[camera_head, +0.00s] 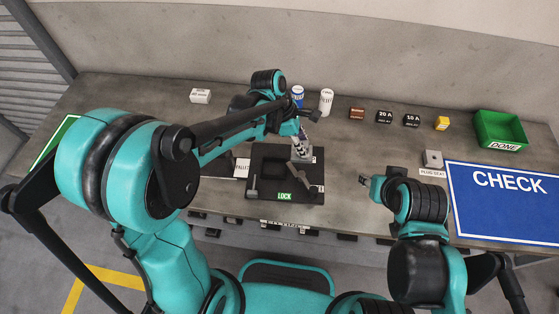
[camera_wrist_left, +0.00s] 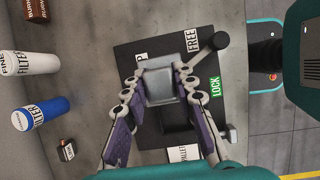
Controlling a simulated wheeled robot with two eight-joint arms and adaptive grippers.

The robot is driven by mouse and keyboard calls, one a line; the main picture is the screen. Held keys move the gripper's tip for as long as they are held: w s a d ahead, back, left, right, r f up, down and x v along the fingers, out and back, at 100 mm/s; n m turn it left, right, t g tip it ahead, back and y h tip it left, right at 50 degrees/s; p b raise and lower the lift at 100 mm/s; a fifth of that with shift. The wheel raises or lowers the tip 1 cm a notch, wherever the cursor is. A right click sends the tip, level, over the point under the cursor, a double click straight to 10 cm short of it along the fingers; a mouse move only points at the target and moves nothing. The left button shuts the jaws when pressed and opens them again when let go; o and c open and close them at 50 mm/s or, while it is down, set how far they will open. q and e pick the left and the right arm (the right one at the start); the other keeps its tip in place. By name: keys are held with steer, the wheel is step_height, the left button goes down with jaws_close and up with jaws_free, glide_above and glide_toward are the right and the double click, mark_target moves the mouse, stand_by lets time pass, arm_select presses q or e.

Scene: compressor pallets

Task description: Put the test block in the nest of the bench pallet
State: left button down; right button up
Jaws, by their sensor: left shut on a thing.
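The grey test block (camera_wrist_left: 163,83) is between the fingertips of my left gripper (camera_wrist_left: 162,84) in the left wrist view. In the head view, the block (camera_head: 301,153) shows below my left gripper (camera_head: 301,143), over the far right part of the black bench pallet (camera_head: 262,153). The pallet's square dark nest (camera_head: 274,172) lies nearer and to the left of the block. The wrist view also shows the pallet (camera_wrist_left: 128,55) and part of the nest (camera_wrist_left: 178,117), beside the block. Whether the block touches the pallet is unclear. My right gripper (camera_head: 365,179) is small and partly hidden by its wrist.
A black lever (camera_head: 309,187) and green LOCK label (camera_head: 284,196) are on the pallet. A blue-white filter (camera_head: 298,93) and white filter (camera_head: 326,102) stand behind. A plug seat (camera_head: 432,158), blue CHECK mat (camera_head: 500,205) and green DONE bin (camera_head: 487,122) are right.

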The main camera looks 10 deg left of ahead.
arm_select(q)
steer(key=a+f, duration=0.1)
steer(key=a, duration=0.2)
steer(key=s+a+f+b, duration=0.1)
steer(key=a+f, duration=0.1)
steer(key=a+f+b, duration=0.1)
steer(key=a+f, duration=0.1)
steer(key=a, duration=0.1)
steer(key=shift+s+a+f, duration=0.15)
steer(key=shift+a, duration=0.2)
step_height(320, 180, down, 4)
steer(key=shift+f+b, duration=0.1)
steer(key=shift+b, duration=1.15)
steer(key=c, duration=1.2)
jaws_free()
